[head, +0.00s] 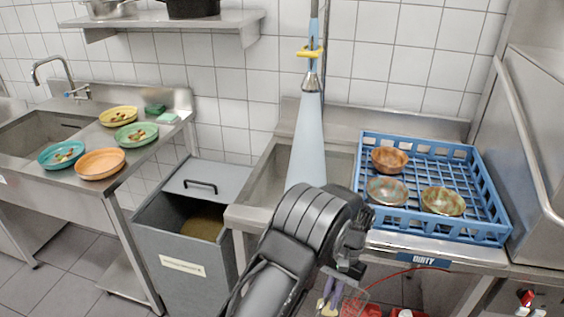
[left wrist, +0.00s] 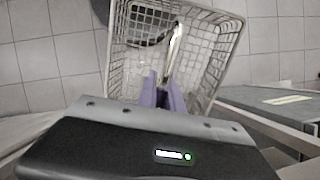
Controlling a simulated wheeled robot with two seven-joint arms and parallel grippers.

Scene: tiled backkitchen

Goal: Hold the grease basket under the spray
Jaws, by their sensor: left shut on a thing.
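The pale wire grease basket (left wrist: 205,55) fills the upper middle of the left wrist view, with a dark curved thing and a shiny strip showing in it. My left gripper (left wrist: 163,92) is shut on it with purple fingers. In the head view the gripper (head: 330,292) is low, in front of the sink's front edge, and only a little of the basket's thin wire (head: 352,296) shows. The spray (head: 306,140) is a pale blue cone falling from the nozzle (head: 311,82) into the sink basin (head: 268,185). The basket appears apart from it. My right gripper is out of view.
A blue rack (head: 493,205) with three bowls stands right of the sink, by a steel machine (head: 535,140). A grey bin (head: 185,262) with its lid partly open stands left. Several food plates (head: 101,163) lie on the left counter. Red items (head: 365,311) are below the rack.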

